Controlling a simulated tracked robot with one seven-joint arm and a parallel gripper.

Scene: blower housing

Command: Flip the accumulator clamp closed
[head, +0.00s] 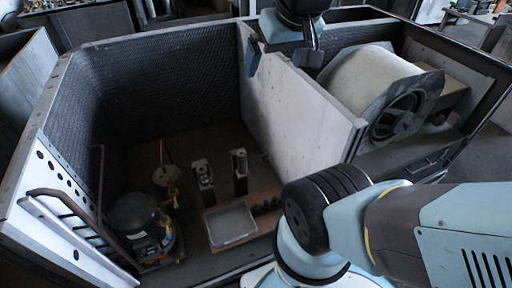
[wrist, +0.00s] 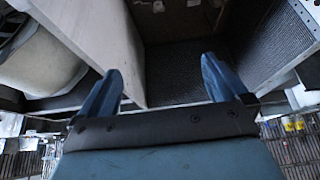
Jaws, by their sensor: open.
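A dark rounded compressor-like unit (head: 135,217) stands on the housing floor at the lower left in the head view. A smaller upright part (head: 168,178) with a thin pipe stands behind it to the right. I cannot make out the accumulator clamp or its position; these parts are small and dark. My gripper (head: 280,64) is open and empty near the top edge of the pale partition, well above and to the right of these parts. In the wrist view my gripper (wrist: 162,78) has its two blue fingers spread, and neither part shows there.
The pale partition (head: 295,110) divides the housing and also shows in the wrist view (wrist: 95,35), close to the fingers. A blower drum (head: 370,82) fills the right compartment. Two upright brackets (head: 204,183) (head: 240,172) and a grey tray (head: 231,223) occupy the left compartment's floor.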

